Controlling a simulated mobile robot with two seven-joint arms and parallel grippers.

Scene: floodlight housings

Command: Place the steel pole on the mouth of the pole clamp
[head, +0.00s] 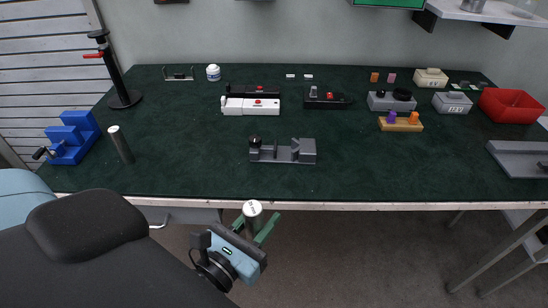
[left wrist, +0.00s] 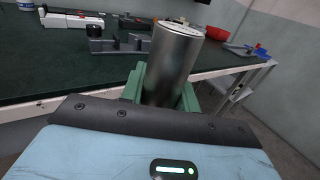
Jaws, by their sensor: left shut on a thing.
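My left gripper (head: 256,228) is in front of the table's front edge, shut on the steel pole (head: 252,210). The pole is a bright metal cylinder with a pale, marked end, roughly upright in the head view. In the left wrist view the pole (left wrist: 175,65) stands between the green fingers and hides part of the table behind. A grey fixture (head: 300,153) with a black knob and a gap between its uprights sits at the table's middle front. A blue stepped block (head: 74,138) with a black crank is at the far left. I cannot tell for certain which is the pole clamp. The pole touches neither.
A dark cylinder (head: 121,146) with a pale top stands at the left. A black stand (head: 122,97) rises behind it. White and black housings (head: 250,107) lie behind the grey fixture. A red bin (head: 510,106) is at the right.

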